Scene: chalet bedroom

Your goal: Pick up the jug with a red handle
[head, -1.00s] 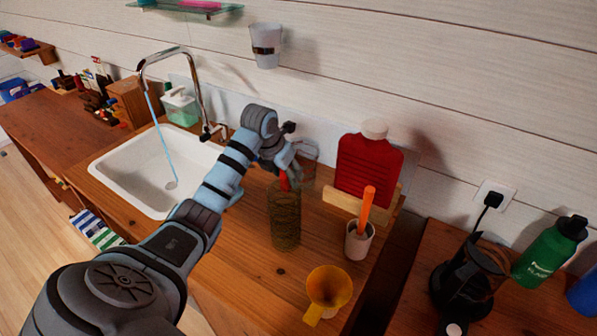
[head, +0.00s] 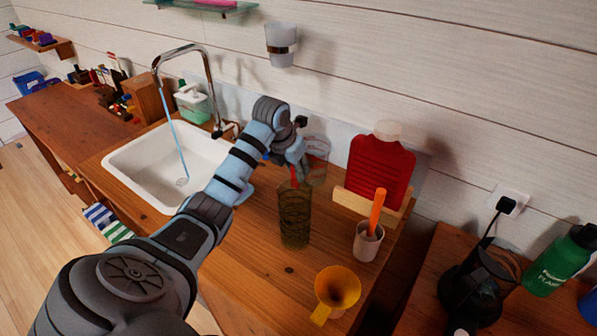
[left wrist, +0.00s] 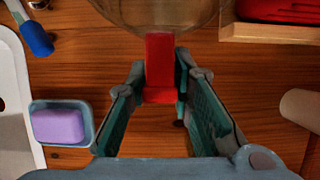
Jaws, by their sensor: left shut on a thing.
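The clear jug (head: 318,161) stands on the wooden counter behind the tall amber glass, left of the red hot-water bottle. Its red handle (left wrist: 159,62) faces my left gripper. In the left wrist view, the jug's round glass body (left wrist: 160,12) shows at the top edge. My left gripper (left wrist: 161,84) has its fingers on both sides of the red handle and is shut on it. In the head view, the gripper (head: 294,170) partly hides the handle. I cannot tell whether the jug is touching the counter. My right gripper is not in view.
The tall amber glass (head: 295,222) stands close in front of the gripper. A cup (head: 367,243) with an orange stick, a yellow funnel (head: 337,287) and the red hot-water bottle (head: 379,172) are to the right. The sink (head: 143,160) with running tap is left. Purple soap (left wrist: 58,126) sits in a dish.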

